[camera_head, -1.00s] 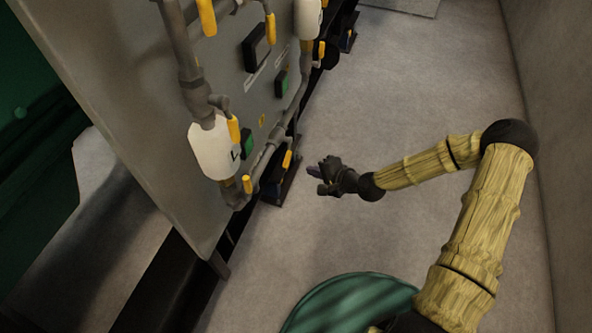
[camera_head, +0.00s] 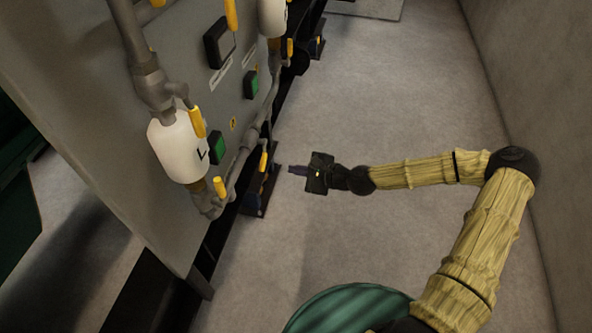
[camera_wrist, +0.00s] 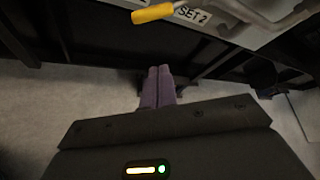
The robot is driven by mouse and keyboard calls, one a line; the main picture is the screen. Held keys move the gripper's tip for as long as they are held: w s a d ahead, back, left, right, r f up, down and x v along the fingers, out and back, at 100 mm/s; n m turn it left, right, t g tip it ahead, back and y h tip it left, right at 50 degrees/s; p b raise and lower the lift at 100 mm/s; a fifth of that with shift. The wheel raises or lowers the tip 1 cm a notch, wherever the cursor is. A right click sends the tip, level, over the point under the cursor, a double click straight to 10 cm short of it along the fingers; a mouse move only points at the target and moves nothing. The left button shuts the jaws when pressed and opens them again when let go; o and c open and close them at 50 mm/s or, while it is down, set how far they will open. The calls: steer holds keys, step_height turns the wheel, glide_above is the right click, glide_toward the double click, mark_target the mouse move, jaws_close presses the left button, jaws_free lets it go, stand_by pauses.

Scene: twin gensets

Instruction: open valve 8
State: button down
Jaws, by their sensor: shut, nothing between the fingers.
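Several yellow valve handles sit on the grey pipework of the panel in the head view: one beside the near white canister (camera_head: 197,122), one low at the pipe's bottom elbow (camera_head: 219,186), one on the lower pipe nearest my gripper (camera_head: 263,161), and others farther up. I cannot read a number 8 on any of them. My gripper (camera_head: 291,169) is shut and empty, pointing left at the panel's lower edge, apart from the handles. In the wrist view its purple fingers (camera_wrist: 158,76) are together, below a yellow handle (camera_wrist: 152,13) near a "SET 2" label (camera_wrist: 192,15).
The grey panel (camera_head: 110,150) carries white canisters (camera_head: 180,150), green-faced boxes (camera_head: 217,148) and a dark display (camera_head: 218,45). A black rail with blue-black feet (camera_head: 258,195) runs below.

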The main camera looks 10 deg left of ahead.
mark_target(263, 156)
steer(key=b+x, duration=0.2)
steer(key=x, duration=0.6)
steer(key=s+r, duration=0.2)
steer(key=r, duration=0.1)
steer(key=shift+s+a+r, duration=0.1)
steer(key=shift+a+r, duration=0.15)
steer(key=shift+a, duration=0.15)
steer(key=shift+a+r, duration=0.1)
steer(key=shift+a, duration=0.1)
steer(key=shift+p, duration=0.45)
